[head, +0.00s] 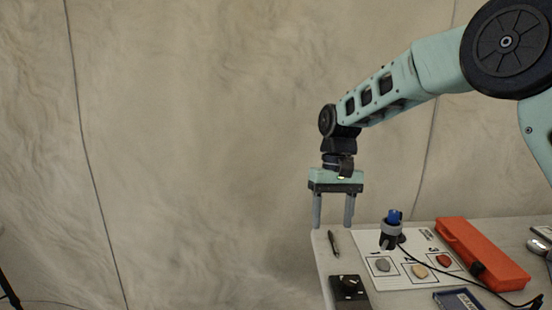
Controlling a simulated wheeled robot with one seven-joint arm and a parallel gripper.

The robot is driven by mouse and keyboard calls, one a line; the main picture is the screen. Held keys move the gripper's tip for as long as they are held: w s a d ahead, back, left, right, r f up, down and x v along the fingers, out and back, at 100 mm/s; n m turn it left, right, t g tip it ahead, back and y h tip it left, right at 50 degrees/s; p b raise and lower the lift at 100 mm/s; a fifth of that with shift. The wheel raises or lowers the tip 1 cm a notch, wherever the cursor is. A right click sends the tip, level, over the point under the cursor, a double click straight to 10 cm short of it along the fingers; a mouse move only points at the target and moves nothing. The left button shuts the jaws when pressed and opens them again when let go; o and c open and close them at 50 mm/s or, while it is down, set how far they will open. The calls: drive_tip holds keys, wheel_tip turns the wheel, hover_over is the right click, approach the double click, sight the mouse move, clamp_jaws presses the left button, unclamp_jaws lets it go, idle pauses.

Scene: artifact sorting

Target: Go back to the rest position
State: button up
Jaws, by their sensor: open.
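My gripper (333,224) hangs from the teal arm with its two grey fingers pointing down and apart. It is open, with nothing between the fingers. It is at the far left corner of the white table (327,262), left of the sorting sheet. The white sheet (360,243) has numbered squares.
A dark holder with a blue-topped object (394,216) stands at the sheet's back. A black pen (333,243), a black box (349,291), a red case (481,253), a dark blue box (459,301) and a black cable (424,267) are on the table. Left of the table is clear.

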drive_tip(key=s+a+r+n+t, duration=0.1)
drive_tip(key=s+a+r+n, duration=0.1)
drive_tip(key=s, duration=0.7)
drive_tip(key=s+a+r+n+t, duration=0.1)
drive_tip(key=s+a, duration=0.1)
drive_tip(key=s, duration=0.7)
drive_tip(key=s+d+f+n, duration=0.1)
drive_tip(key=s+d, duration=0.1)
drive_tip(key=s, duration=0.4)
drive_tip(key=s+d+f+n+t, duration=0.1)
drive_tip(key=s+d, duration=0.1)
drive_tip(key=s, duration=0.5)
drive_tip(key=shift+s+d+f+n+p, duration=0.15)
drive_tip(key=shift+d+n+p, duration=0.15)
drive_tip(key=shift+d+p, duration=0.1)
